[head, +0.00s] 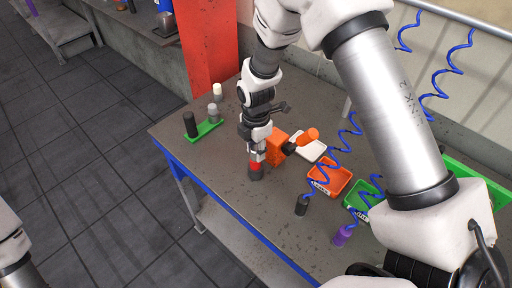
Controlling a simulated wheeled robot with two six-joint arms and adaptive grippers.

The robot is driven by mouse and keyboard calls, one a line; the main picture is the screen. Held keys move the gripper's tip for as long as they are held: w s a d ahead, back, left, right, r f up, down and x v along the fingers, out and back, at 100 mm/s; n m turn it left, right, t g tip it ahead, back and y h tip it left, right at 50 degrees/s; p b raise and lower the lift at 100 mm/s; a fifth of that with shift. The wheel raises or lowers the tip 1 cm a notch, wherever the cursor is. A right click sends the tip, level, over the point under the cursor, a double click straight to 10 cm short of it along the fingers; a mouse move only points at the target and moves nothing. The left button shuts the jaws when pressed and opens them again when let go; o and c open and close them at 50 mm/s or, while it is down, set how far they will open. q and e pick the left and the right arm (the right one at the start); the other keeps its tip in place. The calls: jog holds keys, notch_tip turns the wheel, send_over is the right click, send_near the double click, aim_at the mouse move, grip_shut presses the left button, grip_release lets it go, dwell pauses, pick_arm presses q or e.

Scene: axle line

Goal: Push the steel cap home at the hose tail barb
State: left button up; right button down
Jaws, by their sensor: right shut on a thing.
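My right gripper (257,151) points down over the grey workbench (232,181), just left of an orange block (277,146). It is shut on a small red and dark grey piece (256,172) whose lower end is at or close to the bench top; I cannot tell if it touches. An orange cylinder with a dark collar (308,135) sticks out to the right of the block. I cannot make out the steel cap or the hose tail barb for certain at this size. My left gripper is out of the picture.
A green rack (208,131) with a black cylinder (190,124) and a grey piece (214,113) stands at left. A white tray (308,146), orange bin (330,191) and green bin (352,200) lie at right. Blue coiled hoses (432,82) hang there. A red pillar (207,45) rises behind.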

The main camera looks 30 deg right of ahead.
jog(key=shift+f, duration=0.2)
jog(key=c, duration=0.8)
grip_release()
jog(key=shift+o, duration=0.2)
jog(key=shift+r, duration=0.15)
notch_tip(320, 180, up, 12)
